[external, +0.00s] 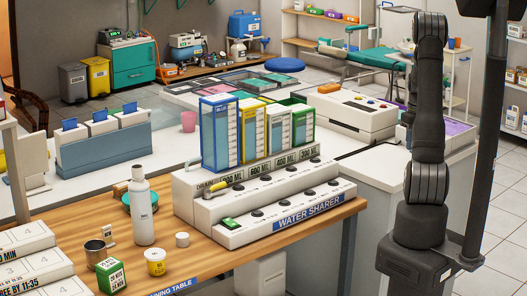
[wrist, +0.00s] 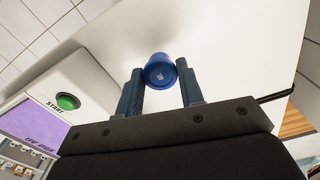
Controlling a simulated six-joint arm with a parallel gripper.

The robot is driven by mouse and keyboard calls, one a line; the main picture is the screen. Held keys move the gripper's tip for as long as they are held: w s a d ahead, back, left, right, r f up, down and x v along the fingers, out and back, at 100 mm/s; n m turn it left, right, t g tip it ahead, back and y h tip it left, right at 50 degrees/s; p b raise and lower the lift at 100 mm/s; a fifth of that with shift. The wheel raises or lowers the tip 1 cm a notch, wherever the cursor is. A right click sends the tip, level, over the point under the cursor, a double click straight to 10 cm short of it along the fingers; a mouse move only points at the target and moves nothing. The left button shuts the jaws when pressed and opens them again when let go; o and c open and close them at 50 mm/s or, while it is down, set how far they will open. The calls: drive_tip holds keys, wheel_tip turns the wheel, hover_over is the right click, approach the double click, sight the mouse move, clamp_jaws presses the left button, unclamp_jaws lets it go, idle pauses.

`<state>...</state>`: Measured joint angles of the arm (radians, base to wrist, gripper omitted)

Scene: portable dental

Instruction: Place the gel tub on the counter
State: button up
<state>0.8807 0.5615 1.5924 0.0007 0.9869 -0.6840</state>
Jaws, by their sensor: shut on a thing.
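The gel tub is a small blue round tub (wrist: 160,66) with a small white mark, in the upper middle of the wrist view. My gripper (wrist: 160,82) is shut on it, with one dark blue-grey finger on each side. A plain white surface, which looks like the counter (wrist: 238,45), fills the view beyond and around the tub. I cannot tell whether the tub touches it or hangs above it. In the external view a white counter (external: 378,166) lies left of my arm. My gripper and the tub are not clearly visible there, hidden behind my arm.
A white UV box with a green START button (wrist: 67,101) and purple panel stands left in the wrist view. The white surface around the tub looks clear. The WATER SHARER rack (external: 265,205) and a white bottle (external: 142,210) stand on a wooden table in the external view.

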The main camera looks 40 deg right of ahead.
drive_tip(key=shift+f, duration=1.65)
drive_tip(key=shift+f, duration=0.2)
drive_tip(key=o, duration=1)
drive_tip(key=shift+c, duration=0.2)
drive_tip(key=shift+r, duration=0.1)
wheel_tip(320, 180, up, 12)
drive_tip(key=shift+r, duration=0.1)
